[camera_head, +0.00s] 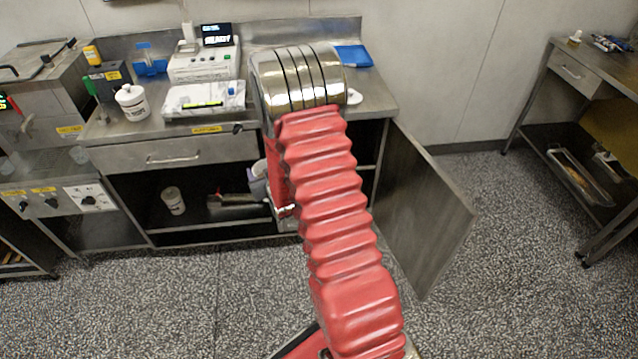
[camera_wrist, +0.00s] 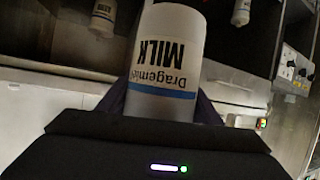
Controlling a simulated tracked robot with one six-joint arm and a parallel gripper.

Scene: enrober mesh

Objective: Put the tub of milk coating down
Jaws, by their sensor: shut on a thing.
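In the wrist view, a white tub of milk coating (camera_wrist: 170,30) with a blue stripe and the word MILK fills the upper middle. Its lettering appears upside down, as do the surroundings. In the head view my red-sleeved arm reaches to the open cupboard under the counter and hides most of the gripper. A pale shape shows beside the arm there; I cannot tell whether it is the tub.
A white tub (camera_head: 131,102) stands on the steel counter (camera_head: 102,131), another (camera_head: 173,200) on the cupboard shelf. A scale (camera_head: 204,62) and blue items sit on top. The open cupboard door (camera_head: 425,215) juts out right of my arm. The speckled floor ahead is clear.

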